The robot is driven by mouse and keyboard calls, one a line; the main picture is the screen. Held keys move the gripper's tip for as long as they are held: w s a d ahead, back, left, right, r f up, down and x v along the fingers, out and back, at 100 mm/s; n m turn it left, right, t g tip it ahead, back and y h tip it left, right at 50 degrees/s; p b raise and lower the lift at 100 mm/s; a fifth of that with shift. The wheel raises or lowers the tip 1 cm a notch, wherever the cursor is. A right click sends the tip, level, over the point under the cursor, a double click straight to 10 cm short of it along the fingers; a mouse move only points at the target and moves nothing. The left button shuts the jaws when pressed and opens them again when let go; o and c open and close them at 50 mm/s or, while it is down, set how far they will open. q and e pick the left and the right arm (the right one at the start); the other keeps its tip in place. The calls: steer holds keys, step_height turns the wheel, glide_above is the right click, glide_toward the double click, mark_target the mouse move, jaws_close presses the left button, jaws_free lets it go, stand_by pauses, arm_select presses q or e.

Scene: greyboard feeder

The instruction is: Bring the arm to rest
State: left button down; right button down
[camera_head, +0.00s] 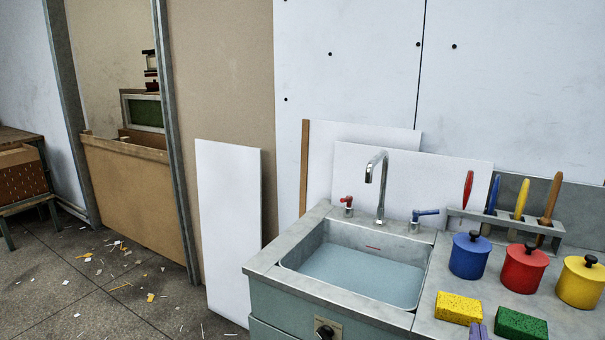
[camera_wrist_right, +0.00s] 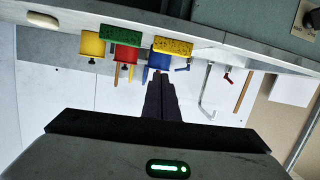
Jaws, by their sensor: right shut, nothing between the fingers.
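My right gripper (camera_head: 477,331) shows only as small purplish fingertips at the bottom edge of the head view, in front of the counter between the yellow sponge (camera_head: 458,308) and the green sponge (camera_head: 521,323). In the right wrist view my right gripper (camera_wrist_right: 161,80) has its dark fingers together with nothing between them. That view is upside down, and the fingertips appear just below the blue pot (camera_wrist_right: 163,61) and yellow sponge (camera_wrist_right: 172,46) in the picture. My left gripper is in neither view.
A sink (camera_head: 361,275) with a tap (camera_head: 379,185) stands left of the sponges. Blue (camera_head: 469,258), red (camera_head: 523,269) and yellow (camera_head: 582,283) lidded pots stand behind them, before a rack (camera_head: 505,222) of handled tools. White boards (camera_head: 228,230) lean on the wall. Scraps litter the floor (camera_head: 60,285) at left.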

steer(key=s+a+f+n+g+y, duration=0.1)
steer(key=s+a+f+n+y, duration=0.15)
steer(key=f, duration=0.75)
steer(key=s+a+f+n+g+y, duration=0.1)
steer(key=a+f+n+g+y, duration=0.2)
steer(key=f, duration=0.6)
steer(key=s+a+f+n+y, duration=0.1)
steer(key=s+a+f+y, duration=0.3)
steer(key=s+f, duration=0.9)
steer(key=shift+s+a+f+g, duration=0.35)
steer(key=shift+a+g, duration=0.05)
steer(key=shift+a, duration=0.65)
